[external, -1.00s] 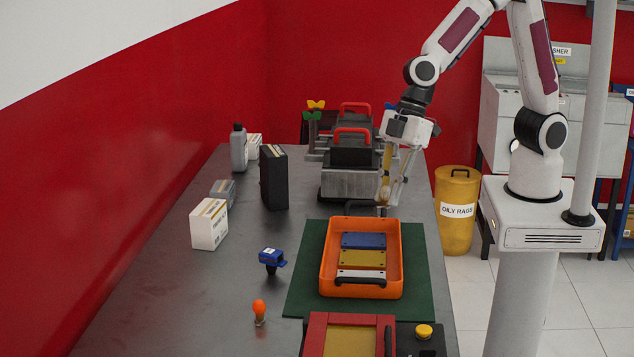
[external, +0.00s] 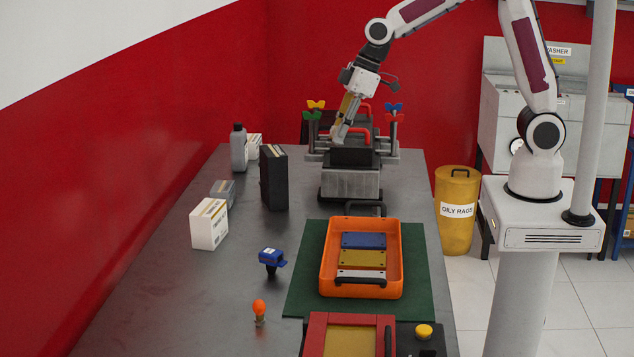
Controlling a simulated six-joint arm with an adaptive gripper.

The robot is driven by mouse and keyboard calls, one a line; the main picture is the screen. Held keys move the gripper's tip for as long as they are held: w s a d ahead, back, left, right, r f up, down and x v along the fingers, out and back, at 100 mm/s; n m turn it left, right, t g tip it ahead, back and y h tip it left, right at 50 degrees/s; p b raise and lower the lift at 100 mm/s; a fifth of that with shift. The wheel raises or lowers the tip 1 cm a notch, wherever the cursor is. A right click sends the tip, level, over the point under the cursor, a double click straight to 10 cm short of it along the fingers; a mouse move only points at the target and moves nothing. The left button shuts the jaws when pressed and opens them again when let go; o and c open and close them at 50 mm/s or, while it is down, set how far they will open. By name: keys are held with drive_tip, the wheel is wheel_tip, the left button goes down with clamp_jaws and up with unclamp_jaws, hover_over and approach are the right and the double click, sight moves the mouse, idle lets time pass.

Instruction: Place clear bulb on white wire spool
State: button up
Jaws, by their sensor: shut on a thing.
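I cannot make out a clear bulb or a white wire spool. My gripper (external: 338,139) is at the far part of the bench, pointing down at the left end of the front red handle (external: 352,130). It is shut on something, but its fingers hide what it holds. I cannot tell whether it touches the handle. The handle sits on a black block (external: 352,157) on a grey metal engine trainer (external: 350,184). An orange bulb (external: 259,309) stands upright near the front of the bench.
An orange tray (external: 326,272) with blue, yellow and white plates lies on a green mat (external: 418,270). A blue-topped part (external: 271,258), white box (external: 209,224) and black binder (external: 273,180) stand left. Green, yellow, blue and red knobs rise beside the trainer. The bench's left front is clear.

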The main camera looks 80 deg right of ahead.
drive_tip(key=w+d+f+m+h, duration=0.1)
drive_tip(key=w+d+m, duration=0.2)
drive_tip(key=w+d, duration=0.7)
drive_tip(key=w+d+f+m+h, duration=0.1)
drive_tip(key=w+d+m, duration=0.3)
drive_tip(key=w+d, duration=0.6)
drive_tip(key=shift+w+d+f+h, duration=0.4)
drive_tip(key=shift+w+f, duration=0.05)
drive_tip(key=shift+f, duration=0.35)
drive_tip(key=shift+f, duration=0.1)
drive_tip(key=shift+f, duration=2.4)
drive_tip(key=shift+f, duration=2.5)
drive_tip(key=shift+f, duration=0.15)
